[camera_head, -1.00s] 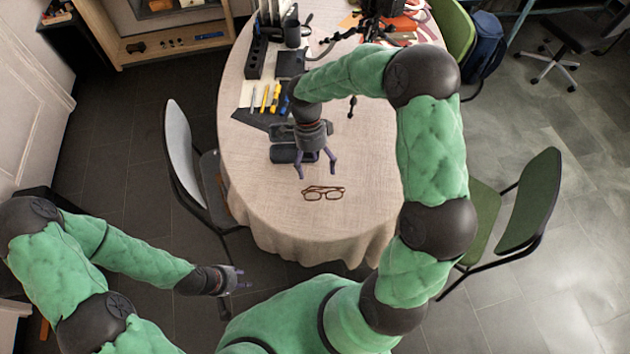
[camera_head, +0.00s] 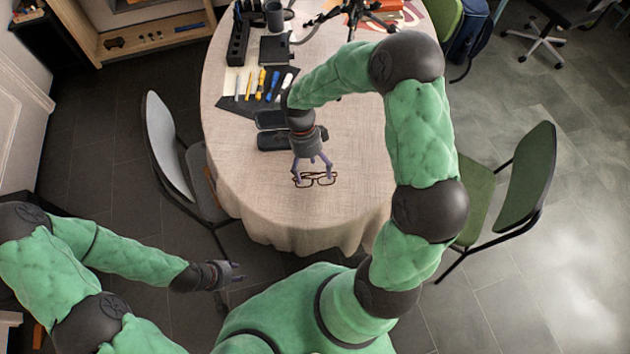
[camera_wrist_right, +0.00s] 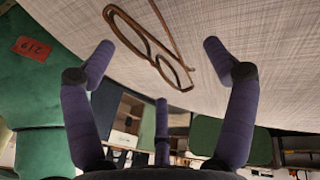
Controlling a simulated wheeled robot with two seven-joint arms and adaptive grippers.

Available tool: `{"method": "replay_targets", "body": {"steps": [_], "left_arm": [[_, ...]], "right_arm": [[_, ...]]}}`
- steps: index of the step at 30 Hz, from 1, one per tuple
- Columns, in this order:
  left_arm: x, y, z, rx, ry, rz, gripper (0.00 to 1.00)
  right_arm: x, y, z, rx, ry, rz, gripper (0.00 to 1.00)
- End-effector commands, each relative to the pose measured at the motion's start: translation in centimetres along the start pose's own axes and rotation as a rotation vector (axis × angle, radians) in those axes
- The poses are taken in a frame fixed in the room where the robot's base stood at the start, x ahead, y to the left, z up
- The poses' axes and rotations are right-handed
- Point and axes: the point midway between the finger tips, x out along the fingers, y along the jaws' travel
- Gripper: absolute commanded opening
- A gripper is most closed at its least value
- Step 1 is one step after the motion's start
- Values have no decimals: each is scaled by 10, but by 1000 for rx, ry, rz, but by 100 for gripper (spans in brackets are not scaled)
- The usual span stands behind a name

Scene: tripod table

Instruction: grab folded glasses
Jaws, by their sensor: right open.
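The folded brown-framed glasses (camera_head: 318,180) lie on the cloth-covered round table (camera_head: 270,200), towards its near side. My right gripper (camera_head: 313,176) is just over them, fingers pointing down and apart. In the right wrist view the glasses (camera_wrist_right: 150,45) show between and beyond the open fingertips (camera_wrist_right: 157,55) of my right gripper, with nothing held; I cannot tell whether a finger touches the frame. My left gripper (camera_head: 232,274) hangs off the table at the lower left, away from the glasses; its jaws are too small to judge.
An open dark case (camera_head: 273,138) lies behind the glasses, beside my right wrist. Pens (camera_head: 262,85) on a dark mat, a black organiser (camera_head: 238,40), a mug (camera_head: 275,15) and a tripod (camera_head: 355,12) stand further back. Chairs flank the table (camera_head: 175,150). The cloth around the glasses is clear.

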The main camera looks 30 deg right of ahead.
Motion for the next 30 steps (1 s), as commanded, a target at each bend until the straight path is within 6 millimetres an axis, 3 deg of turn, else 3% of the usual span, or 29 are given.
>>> {"method": "replay_targets", "body": {"steps": [3,10,11,15,16,30], "left_arm": [[6,-2,0,0,0,0,40],[5,-2,0,0,0,0,40],[5,-2,0,0,0,0,40],[5,-2,0,0,0,0,40],[5,-2,0,0,0,0,40],[4,-1,0,0,0,0,40]], "right_arm": [[15,0,0,0,0,1,85],[16,0,0,0,0,0,85],[16,0,0,0,0,0,80],[16,0,0,0,0,0,40],[16,0,0,0,0,0,35],[13,1,0,0,0,0,34]]}}
